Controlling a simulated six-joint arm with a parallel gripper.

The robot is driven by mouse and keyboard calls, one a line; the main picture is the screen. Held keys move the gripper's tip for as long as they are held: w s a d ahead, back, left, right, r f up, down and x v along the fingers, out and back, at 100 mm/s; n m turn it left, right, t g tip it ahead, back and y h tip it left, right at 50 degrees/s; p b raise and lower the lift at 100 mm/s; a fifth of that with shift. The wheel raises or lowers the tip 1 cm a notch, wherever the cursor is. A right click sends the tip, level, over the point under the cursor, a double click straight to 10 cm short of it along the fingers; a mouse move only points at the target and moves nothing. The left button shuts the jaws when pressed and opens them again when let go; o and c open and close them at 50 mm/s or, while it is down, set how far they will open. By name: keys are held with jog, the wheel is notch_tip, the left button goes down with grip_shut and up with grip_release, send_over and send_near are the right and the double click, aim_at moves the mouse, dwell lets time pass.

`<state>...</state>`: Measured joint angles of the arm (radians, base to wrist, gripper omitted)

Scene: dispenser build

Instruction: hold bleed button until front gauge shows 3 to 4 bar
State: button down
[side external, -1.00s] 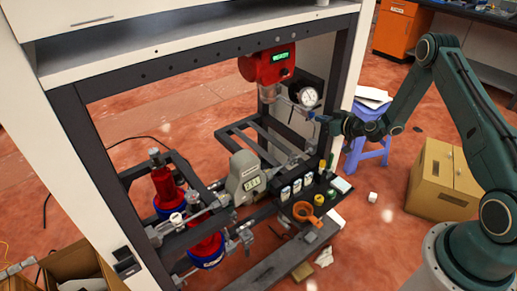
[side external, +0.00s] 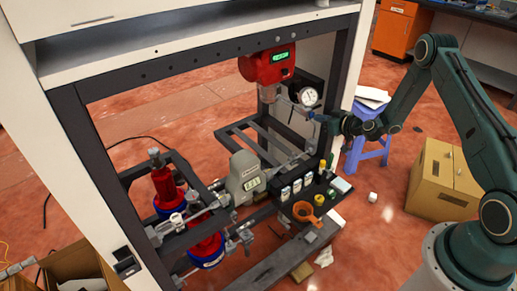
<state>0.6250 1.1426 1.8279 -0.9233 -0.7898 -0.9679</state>
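A round white-faced gauge (side external: 308,96) sits at the right of the frame, beside a red unit (side external: 267,64) with a green display. The gauge's needle is too small to read. My gripper (side external: 318,118) reaches in from the right, its tip just below and right of the gauge. The bleed button is not distinguishable; the gripper tip may cover it. I cannot tell whether the tip touches anything or whether the fingers are open. A grey meter (side external: 246,178) with a small display stands lower in the frame; its digits are not legible.
The dark frame post (side external: 343,85) stands close to my wrist. A shelf below holds several small bottles (side external: 297,187) and an orange ring-shaped item (side external: 304,211). A blue stool (side external: 366,150) with papers and a cardboard box (side external: 446,178) stand on the right.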

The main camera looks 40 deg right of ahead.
jog(key=shift+w, duration=0.5)
dwell(0.4)
dwell(0.8)
jog(key=shift+s, duration=0.8)
jog(key=shift+w, duration=0.7)
dwell(3.0)
jog(key=shift+s, duration=0.7)
dwell(1.1)
